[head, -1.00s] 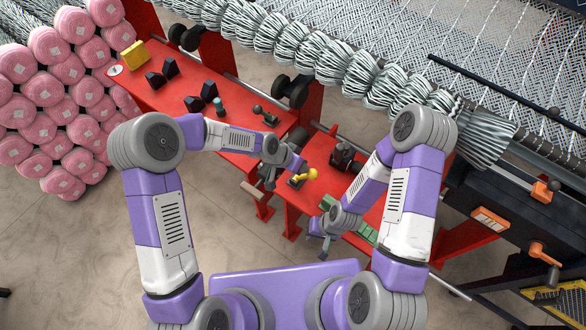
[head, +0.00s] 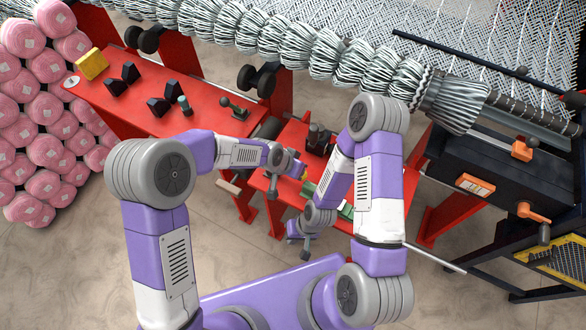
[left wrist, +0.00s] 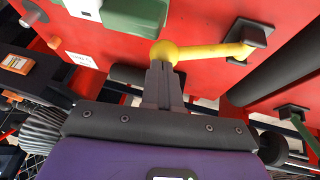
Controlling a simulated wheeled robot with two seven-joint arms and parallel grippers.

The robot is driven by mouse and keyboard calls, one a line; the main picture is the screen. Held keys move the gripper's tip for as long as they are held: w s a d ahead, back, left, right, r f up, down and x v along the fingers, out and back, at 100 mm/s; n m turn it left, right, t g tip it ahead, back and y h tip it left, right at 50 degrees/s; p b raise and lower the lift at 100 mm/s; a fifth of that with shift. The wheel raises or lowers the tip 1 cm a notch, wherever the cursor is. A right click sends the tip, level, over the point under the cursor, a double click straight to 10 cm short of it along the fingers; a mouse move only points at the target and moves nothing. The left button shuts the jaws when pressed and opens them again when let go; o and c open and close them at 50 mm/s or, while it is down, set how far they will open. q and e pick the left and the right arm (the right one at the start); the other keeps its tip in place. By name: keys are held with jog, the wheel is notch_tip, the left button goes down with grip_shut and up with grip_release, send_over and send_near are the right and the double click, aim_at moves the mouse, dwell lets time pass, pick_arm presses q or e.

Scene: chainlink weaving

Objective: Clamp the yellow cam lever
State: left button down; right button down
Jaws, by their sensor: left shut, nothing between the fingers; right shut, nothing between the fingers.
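The yellow cam lever (left wrist: 205,51) shows in the left wrist view, with a round ball knob at its left end and a dark pivot block at its right end on the red table. My left gripper (left wrist: 160,72) is shut, its fingertips at the near side of the knob; I cannot tell whether they touch it. Nothing is between its fingers. In the head view my left gripper (head: 272,186) is over the red table (head: 262,184), and the lever is largely hidden there by my arm. My right gripper (head: 303,250) is shut and empty, low beside the table's front edge.
A dark lever (head: 318,138) stands behind the yellow one. Green blocks (left wrist: 135,14) lie near the knob. Pink yarn rolls (head: 40,110) are stacked at left.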

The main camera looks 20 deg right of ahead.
pick_arm(q)
jog(key=shift+s+d+f, duration=0.1)
jog(key=shift+s+f, duration=0.15)
jog(key=shift+f, duration=0.05)
dwell(0.4)
jog(key=s+a+r+p, duration=0.1)
jog(key=s+r, duration=0.1)
jog(key=r, duration=0.3)
jog(key=s+r+p, duration=0.2)
jog(key=r, duration=0.4)
jog(key=shift+s+a+r, duration=0.25)
jog(key=shift+s+a, duration=0.15)
